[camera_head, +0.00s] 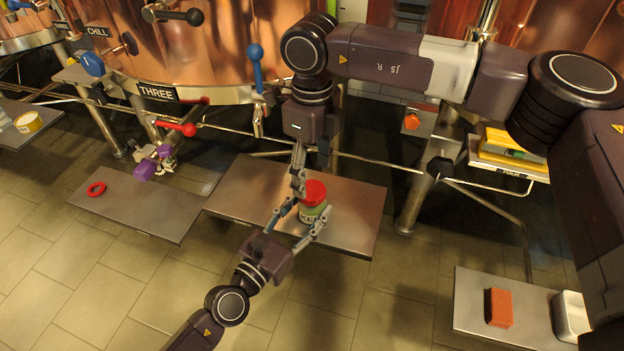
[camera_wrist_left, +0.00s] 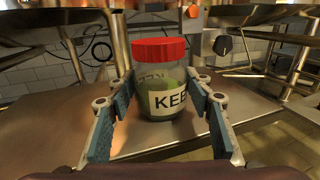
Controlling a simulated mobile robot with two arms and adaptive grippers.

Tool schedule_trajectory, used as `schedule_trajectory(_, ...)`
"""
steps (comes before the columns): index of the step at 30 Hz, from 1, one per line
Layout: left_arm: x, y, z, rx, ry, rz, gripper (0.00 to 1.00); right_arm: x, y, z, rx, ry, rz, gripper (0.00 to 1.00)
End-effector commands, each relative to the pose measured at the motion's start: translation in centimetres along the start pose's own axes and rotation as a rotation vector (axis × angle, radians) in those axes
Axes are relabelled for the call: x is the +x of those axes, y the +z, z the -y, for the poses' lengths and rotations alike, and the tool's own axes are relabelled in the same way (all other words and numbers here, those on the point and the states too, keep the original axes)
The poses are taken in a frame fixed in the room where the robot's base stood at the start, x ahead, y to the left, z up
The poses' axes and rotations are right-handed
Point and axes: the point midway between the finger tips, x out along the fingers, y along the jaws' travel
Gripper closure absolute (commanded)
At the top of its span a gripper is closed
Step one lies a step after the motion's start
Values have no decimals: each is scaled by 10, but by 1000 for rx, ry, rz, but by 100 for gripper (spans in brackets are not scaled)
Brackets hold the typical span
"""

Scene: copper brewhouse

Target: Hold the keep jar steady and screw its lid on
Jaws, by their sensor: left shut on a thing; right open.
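The keep jar (camera_head: 313,212) is clear with green contents and a white label, and stands upright on the middle metal shelf (camera_head: 350,225). In the left wrist view the jar (camera_wrist_left: 163,103) shows part of the word on its label. The red lid (camera_head: 314,191) sits level on top of the jar, also in the left wrist view (camera_wrist_left: 159,52); how tightly it is on cannot be told. My left gripper (camera_head: 307,217) is shut on the jar's body from the front. My right gripper (camera_head: 299,190) points down, open, just left of the lid; contact is unclear.
A left shelf (camera_head: 150,208) holds a red ring (camera_head: 96,189) and a purple item (camera_head: 145,170). Copper vessels and pipes stand behind. A lower right shelf holds an orange block (camera_head: 499,307) and a white container (camera_head: 571,316). The middle shelf is otherwise clear.

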Motion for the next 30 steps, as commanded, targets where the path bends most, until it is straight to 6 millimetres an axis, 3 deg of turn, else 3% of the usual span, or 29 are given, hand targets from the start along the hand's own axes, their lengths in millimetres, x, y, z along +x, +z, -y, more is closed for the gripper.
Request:
schedule_trajectory(6,0,0,0,0,0,0,82,-16,0,0,-1,0,0,40)
schedule_trajectory(17,0,0,0,0,0,0,82,-20,0,0,-1,-1,0,40)
schedule_trajectory(22,0,0,0,0,0,0,82,-44,0,0,-1,-1,2,40)
schedule_trajectory(30,0,0,0,0,0,0,82,-102,1,0,1,-3,1,40)
